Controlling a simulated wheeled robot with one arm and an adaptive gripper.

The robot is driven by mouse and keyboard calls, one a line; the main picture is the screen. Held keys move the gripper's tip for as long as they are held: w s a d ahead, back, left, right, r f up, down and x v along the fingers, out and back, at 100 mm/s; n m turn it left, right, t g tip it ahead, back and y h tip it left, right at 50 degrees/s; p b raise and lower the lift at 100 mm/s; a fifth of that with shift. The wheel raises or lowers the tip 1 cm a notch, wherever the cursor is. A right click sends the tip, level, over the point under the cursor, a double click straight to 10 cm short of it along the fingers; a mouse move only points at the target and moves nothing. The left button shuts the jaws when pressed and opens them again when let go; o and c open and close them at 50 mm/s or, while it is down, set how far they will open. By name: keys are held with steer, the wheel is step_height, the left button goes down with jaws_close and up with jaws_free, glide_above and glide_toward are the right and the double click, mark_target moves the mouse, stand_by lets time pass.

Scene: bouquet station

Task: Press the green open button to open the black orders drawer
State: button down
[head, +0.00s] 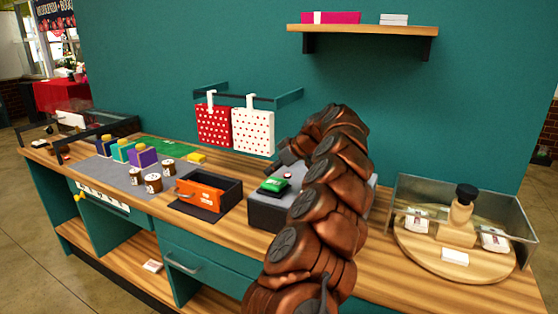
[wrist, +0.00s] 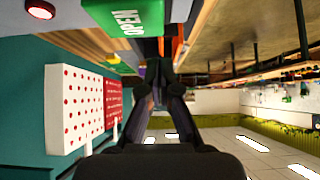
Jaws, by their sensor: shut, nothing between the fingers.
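The green open button (head: 273,185) sits on top of a dark grey box (head: 266,211) on the counter. In the wrist view the green block (wrist: 130,18) shows at the top edge with the word OPEN, just beyond my fingertips. My gripper (wrist: 160,72) is shut and empty, apart from the button. In the head view my arm hides most of the gripper and part of the grey box. A black open-topped tray (head: 231,193) with an orange front stands left of the box; I cannot tell if it is the orders drawer.
A small red light (wrist: 40,9) shows near the button. Red and white dotted bags (head: 252,132) hang from a rail behind. Several jars and coloured boxes stand at left. A clear-walled round wooden stand (head: 443,262) is at right. A wooden shelf (head: 362,30) is above.

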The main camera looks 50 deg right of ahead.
mark_target(272, 187)
steer(key=shift+s+f+p, duration=0.15)
steer(key=shift+f+p, duration=0.4)
steer(key=shift+f, duration=1.2)
steer(key=f+b, duration=0.1)
steer(key=b, duration=0.2)
steer(key=shift+f, duration=0.4)
steer(key=shift+s+f+b, duration=0.15)
steer(key=shift+f+b, duration=0.1)
steer(key=shift+b, duration=0.15)
steer(key=shift+f, duration=0.15)
step_height(272, 187, up, 5)
steer(key=shift+f, duration=0.1)
steer(key=b+v, duration=0.1)
steer(key=v, duration=0.9)
steer(key=shift+r, duration=0.3)
